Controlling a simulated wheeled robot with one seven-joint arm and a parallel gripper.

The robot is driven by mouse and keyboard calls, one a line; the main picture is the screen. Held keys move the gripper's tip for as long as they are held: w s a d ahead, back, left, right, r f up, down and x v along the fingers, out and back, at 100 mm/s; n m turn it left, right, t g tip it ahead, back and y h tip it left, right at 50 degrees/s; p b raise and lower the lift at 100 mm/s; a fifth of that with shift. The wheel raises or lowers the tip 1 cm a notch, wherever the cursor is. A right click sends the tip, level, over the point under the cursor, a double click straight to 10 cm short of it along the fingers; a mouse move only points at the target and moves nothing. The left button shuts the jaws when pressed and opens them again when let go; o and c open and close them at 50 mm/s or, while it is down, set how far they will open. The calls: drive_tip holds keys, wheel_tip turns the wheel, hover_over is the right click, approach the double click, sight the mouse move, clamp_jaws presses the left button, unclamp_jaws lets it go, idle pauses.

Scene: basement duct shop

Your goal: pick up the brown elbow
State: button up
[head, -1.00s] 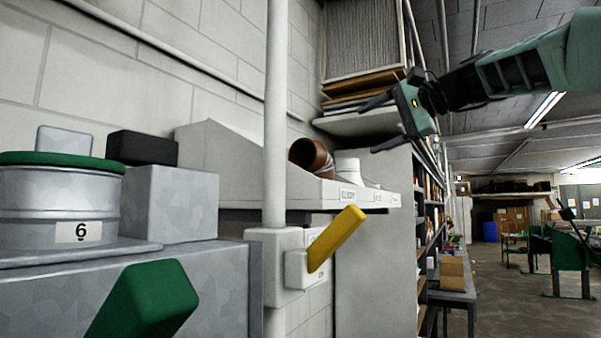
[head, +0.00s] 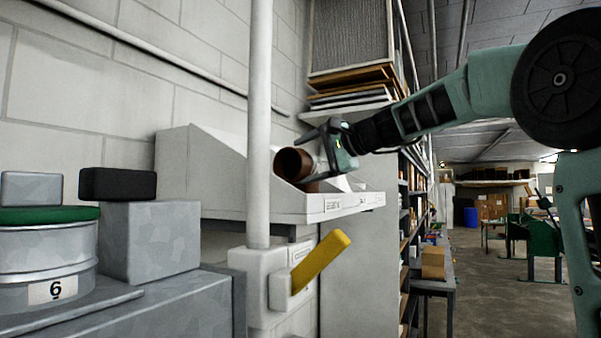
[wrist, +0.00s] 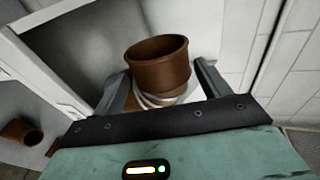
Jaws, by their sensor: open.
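The brown elbow (head: 292,164) lies in the white bin shelf (head: 345,204) on the wall, its round open end facing out. My gripper (head: 306,158) is at the elbow, partly in front of it. In the wrist view the elbow (wrist: 158,68) shows its open mouth between the two fingers of my gripper (wrist: 158,80). The fingers are apart, one on each side; I cannot tell whether either touches it. The elbow's lower part is hidden behind the gripper body.
Another brown round piece (wrist: 20,134) lies at the left of the wrist view. A white vertical pipe (head: 260,120) and a yellow lever (head: 321,260) stand before the shelf. A green-lidded tin (head: 45,255) is at left. The aisle floor (head: 480,290) is clear.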

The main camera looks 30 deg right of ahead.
sight(295, 181)
drive_tip(key=p+x, duration=0.2)
drive_tip(key=x, duration=0.2)
drive_tip(key=shift+a, duration=0.1)
drive_tip(key=shift+c, duration=0.4)
drive_tip(key=c, duration=0.7)
drive_tip(key=shift+r, duration=0.1)
